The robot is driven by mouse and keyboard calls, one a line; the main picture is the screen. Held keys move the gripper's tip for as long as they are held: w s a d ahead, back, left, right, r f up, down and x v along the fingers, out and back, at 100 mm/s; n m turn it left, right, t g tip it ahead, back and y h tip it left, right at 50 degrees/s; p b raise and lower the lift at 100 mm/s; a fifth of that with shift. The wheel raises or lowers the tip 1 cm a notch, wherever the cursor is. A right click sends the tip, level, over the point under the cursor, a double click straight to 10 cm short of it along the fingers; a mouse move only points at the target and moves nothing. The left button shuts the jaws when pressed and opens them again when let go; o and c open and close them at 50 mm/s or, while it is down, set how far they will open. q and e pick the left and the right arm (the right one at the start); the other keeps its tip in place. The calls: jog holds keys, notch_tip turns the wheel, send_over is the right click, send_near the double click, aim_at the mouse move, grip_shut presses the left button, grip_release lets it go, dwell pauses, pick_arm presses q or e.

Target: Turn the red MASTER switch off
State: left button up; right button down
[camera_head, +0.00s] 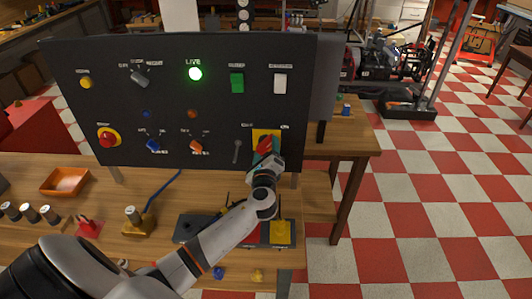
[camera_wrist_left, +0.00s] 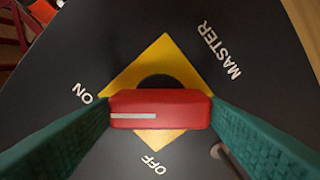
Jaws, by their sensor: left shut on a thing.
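The red MASTER switch (camera_wrist_left: 180,110) is a bar-shaped handle on a yellow plate (camera_wrist_left: 145,65) on the black panel. A white mark lies on the left end of the handle in the left wrist view and points toward the ON label (camera_wrist_left: 82,93). The OFF label (camera_wrist_left: 153,165) is below the handle there. My left gripper (camera_wrist_left: 160,112) is shut on the handle, one green finger at each end. In the head view my left gripper (camera_head: 267,150) reaches the yellow plate (camera_head: 258,134) at the panel's lower right and partly hides the switch. My right gripper is not in view.
The black panel (camera_head: 215,105) also carries a lit green LIVE lamp (camera_head: 195,73), a green switch (camera_head: 237,83), a white switch (camera_head: 280,83) and a red emergency button (camera_head: 109,138). A small grey lever (camera_head: 237,151) is just left of the MASTER plate. An orange tray (camera_head: 65,181) lies on the bench.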

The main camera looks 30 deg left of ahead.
pick_arm(q)
jog(key=n+b, duration=0.3)
jog(key=n, duration=0.1)
jog(key=shift+f, duration=0.25)
jog(key=n+b, duration=0.3)
jog(key=n, duration=0.1)
jog(key=shift+n+b, duration=0.35)
jog(key=shift+n, duration=0.05)
jog(key=n+b, duration=0.2)
jog(key=n, duration=0.2)
jog(key=shift+r+n+b, duration=0.15)
jog(key=shift+n+b, duration=0.75)
jog(key=shift+n, duration=1.2)
jog(key=o, duration=1)
jog(key=shift+r, duration=0.1)
